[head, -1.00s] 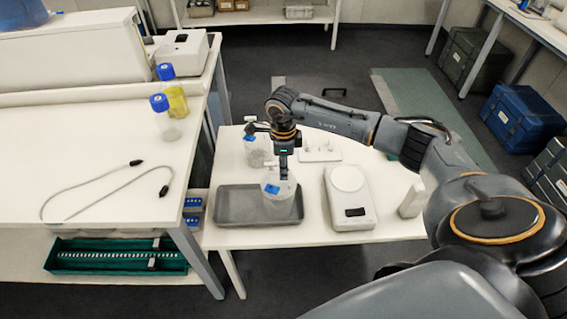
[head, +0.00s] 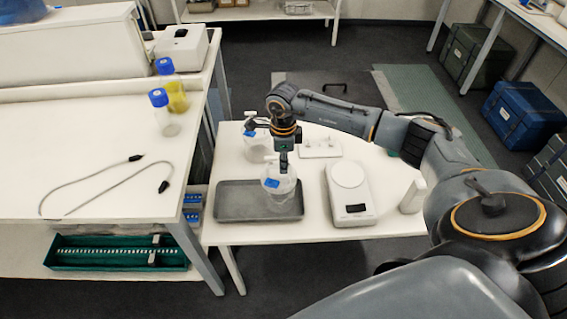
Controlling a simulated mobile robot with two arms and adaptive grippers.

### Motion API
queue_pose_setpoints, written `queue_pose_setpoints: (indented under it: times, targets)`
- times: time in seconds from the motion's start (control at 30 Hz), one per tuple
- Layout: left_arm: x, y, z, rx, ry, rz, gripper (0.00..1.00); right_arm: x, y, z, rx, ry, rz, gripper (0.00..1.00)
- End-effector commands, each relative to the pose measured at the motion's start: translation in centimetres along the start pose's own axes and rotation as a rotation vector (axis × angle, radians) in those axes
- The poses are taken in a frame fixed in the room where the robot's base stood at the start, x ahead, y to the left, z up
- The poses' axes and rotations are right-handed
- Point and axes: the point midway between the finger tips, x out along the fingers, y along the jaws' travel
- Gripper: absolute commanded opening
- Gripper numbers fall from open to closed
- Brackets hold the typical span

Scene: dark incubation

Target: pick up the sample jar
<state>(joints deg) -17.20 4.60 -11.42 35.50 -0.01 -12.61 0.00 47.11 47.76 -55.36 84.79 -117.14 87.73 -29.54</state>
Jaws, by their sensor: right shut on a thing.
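The sample jar (head: 281,186), clear with a blue label, is at the right part of the grey tray (head: 232,203) on the low white table. My right gripper (head: 284,168) comes down from above and is shut on the top of the jar. The jar looks upright. I cannot tell whether its base touches the tray. My right wrist hides part of the jar's top. A second clear jar (head: 256,149) with a blue label stands behind the tray, partly hidden by my right wrist. My left gripper is not in view.
A balance (head: 349,195) stands right of the tray, with a small white bottle (head: 411,196) beyond it. A white rack (head: 320,148) is behind. The higher bench (head: 95,185) at left holds a cable and two blue-capped bottles (head: 163,112).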

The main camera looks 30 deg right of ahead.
Motion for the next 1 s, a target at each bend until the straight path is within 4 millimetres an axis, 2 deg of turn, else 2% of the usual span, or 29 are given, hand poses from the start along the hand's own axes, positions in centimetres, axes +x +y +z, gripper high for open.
queue_pose_setpoints:
  times: [0.1,0.5,0.87,1.0]
  targets:
    - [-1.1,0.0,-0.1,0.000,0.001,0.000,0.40,-1.6,-0.1,0.0,0.000,-0.001,-0.002,0.00]
    - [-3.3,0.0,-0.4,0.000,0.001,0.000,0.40,-5.4,-0.1,0.0,0.001,-0.001,-0.002,0.00]
    - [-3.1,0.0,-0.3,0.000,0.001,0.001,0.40,-5.5,0.1,0.1,-0.014,-0.002,-0.001,0.00]
    - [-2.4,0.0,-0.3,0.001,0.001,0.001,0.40,-6.0,1.5,1.4,-0.180,-0.015,0.000,0.00]
